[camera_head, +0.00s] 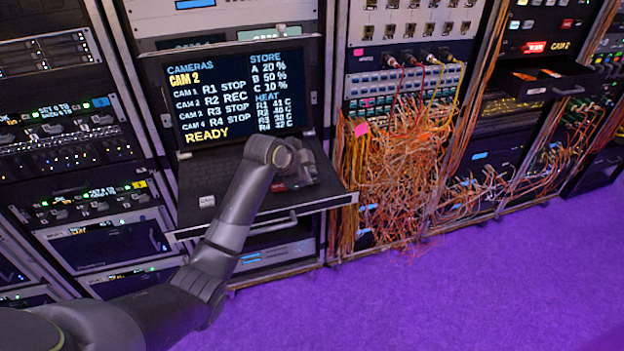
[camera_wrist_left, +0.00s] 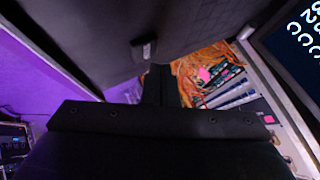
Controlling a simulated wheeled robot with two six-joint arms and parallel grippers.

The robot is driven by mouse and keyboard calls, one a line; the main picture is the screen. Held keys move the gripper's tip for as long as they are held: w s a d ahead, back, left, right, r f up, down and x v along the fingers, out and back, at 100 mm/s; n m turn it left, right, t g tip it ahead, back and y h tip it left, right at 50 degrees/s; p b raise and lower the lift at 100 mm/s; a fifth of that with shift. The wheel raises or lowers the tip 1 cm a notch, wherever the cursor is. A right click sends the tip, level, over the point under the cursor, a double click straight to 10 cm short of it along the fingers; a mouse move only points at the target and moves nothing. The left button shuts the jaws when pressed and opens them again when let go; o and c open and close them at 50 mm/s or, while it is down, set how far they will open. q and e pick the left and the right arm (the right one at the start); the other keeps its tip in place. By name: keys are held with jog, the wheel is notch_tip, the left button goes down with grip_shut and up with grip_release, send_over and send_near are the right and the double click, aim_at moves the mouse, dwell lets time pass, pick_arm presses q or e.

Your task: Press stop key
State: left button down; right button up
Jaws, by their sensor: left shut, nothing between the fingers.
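A pull-out keyboard tray (camera_head: 232,208) juts from the rack below a screen (camera_head: 240,95). The screen reads CAM 2 and READY; R2 shows REC and the other recorders show STOP. My left gripper (camera_wrist_left: 158,76) is shut and empty, close over the tray's dark surface. In the head view my wrist hides most of its fingers. A small reddish patch (camera_head: 279,187) shows beside the gripper; I cannot tell whether it is the stop key. A pale-labelled key (camera_head: 207,201) sits at the tray's front left. A small raised grey block (camera_wrist_left: 143,50) shows near the fingertips in the left wrist view.
A tangle of orange cables (camera_head: 390,165) hangs right of the tray, below a patch panel (camera_head: 405,85). An open drawer (camera_head: 550,80) juts out at the upper right. Racks with small lights (camera_head: 70,145) stand at the left. The purple floor (camera_head: 440,295) is clear.

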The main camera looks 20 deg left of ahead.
pick_arm(q)
jog(key=shift+f, duration=0.15)
dwell(0.4)
jog(key=shift+f, duration=0.3)
jog(key=shift+f, duration=0.45)
dwell(0.8)
jog(key=shift+r, duration=0.1)
jog(key=shift+r+p, duration=0.75)
jog(key=shift+p, duration=0.1)
notch_tip(320, 180, up, 5)
jog(key=p, duration=0.5)
jog(key=shift+r, duration=0.1)
dwell(1.1)
